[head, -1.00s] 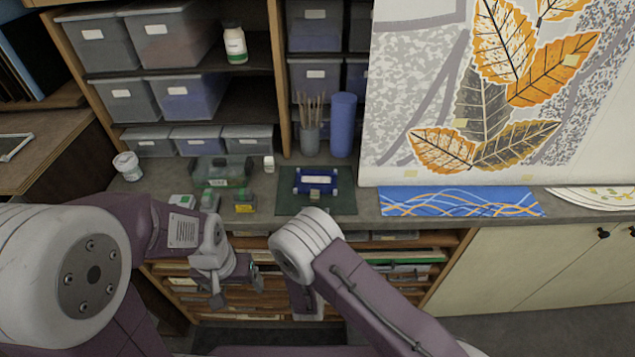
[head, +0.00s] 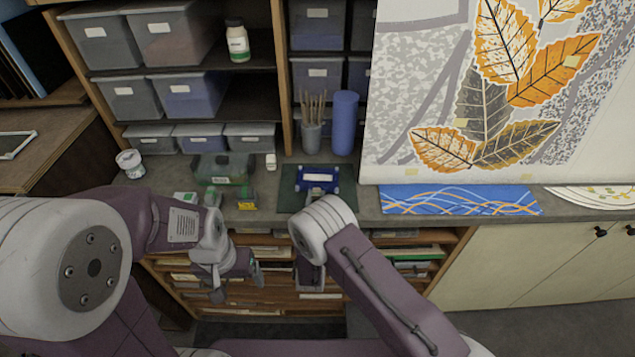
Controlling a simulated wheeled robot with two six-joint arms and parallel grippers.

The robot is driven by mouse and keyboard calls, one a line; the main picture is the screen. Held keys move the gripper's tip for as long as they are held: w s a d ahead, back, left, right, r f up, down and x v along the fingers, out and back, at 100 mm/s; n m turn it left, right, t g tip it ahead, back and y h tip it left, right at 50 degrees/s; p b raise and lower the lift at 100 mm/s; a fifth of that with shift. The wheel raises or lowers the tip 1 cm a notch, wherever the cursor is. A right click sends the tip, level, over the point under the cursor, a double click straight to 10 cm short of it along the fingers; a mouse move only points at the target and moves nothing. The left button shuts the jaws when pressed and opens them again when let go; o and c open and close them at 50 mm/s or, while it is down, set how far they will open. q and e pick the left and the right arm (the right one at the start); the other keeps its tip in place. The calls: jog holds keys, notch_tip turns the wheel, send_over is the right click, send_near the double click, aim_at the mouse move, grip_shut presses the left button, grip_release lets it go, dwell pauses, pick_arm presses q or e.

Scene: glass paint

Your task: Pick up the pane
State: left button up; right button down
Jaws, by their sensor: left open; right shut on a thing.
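A blue holder (head: 345,181) with a pale, label-like middle lies on the dark green mat (head: 289,200) on the worktop. I cannot clearly make out a separate clear pane there. My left gripper (head: 236,284) is open and empty, hanging low in front of the shelves under the worktop.
A green-tinted box (head: 222,168) and small bottles stand left of the mat. A brush pot (head: 312,138) and a blue cylinder (head: 345,122) stand behind it. A blue patterned sheet (head: 460,200) lies to the right, below a leaf-pattern hanging (head: 400,110).

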jog(key=r+b, duration=0.1)
jog(key=r, duration=0.3)
jog(key=shift+s+r, duration=0.2)
jog(key=s+r+b, duration=0.1)
jog(key=s+r, duration=0.5)
jog(key=s, duration=0.5)
jog(key=shift+d+r, duration=0.3)
jog(key=shift+d, duration=0.1)
jog(key=shift+s, duration=0.15)
